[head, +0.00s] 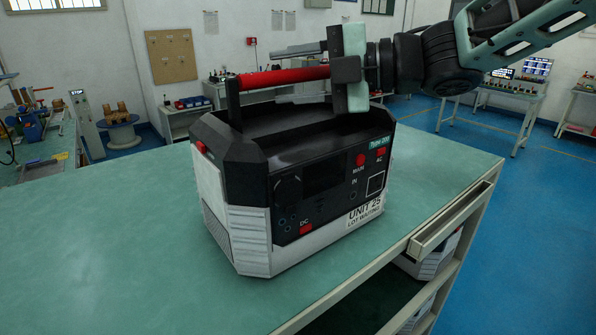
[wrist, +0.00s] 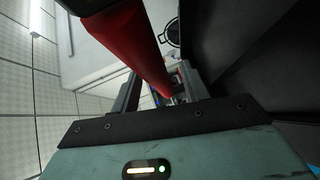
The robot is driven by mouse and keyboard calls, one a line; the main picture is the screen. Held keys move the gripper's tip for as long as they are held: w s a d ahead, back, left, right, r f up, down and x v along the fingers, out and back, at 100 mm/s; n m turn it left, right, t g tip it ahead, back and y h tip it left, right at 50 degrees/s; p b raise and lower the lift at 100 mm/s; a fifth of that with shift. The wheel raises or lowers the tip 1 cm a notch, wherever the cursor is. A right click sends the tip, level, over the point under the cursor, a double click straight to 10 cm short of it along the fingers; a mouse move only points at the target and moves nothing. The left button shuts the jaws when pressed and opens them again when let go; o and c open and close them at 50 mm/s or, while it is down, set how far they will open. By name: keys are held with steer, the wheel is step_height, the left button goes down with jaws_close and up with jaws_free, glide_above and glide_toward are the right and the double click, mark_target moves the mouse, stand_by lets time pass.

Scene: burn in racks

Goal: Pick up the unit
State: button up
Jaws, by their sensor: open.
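The unit (head: 330,190) is a black and white box with a red carrying handle (head: 282,76). It stands upright on the green bench and its front label reads "UNIT 25 LOT WAITING". My gripper (head: 277,74) comes in from the right at handle height. Its jaws are open, with one finger above the handle's line and one below it in the head view. In the wrist view, the red handle (wrist: 135,40) runs between the two fingers (wrist: 160,92). Contact between fingers and handle cannot be made out. The handle's right end is hidden behind my gripper.
The green bench top (head: 100,250) is clear around the unit. Another similar unit (head: 428,262) sits on a shelf under the bench at right. Other benches and a cable spool (head: 120,128) stand far behind. Blue floor (head: 540,220) is open to the right.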

steer(key=shift+w+a, duration=0.1)
steer(key=shift+a, duration=0.1)
jaws_close()
steer(key=shift+f, duration=0.1)
stand_by(1.1)
steer(key=shift+r, duration=0.3)
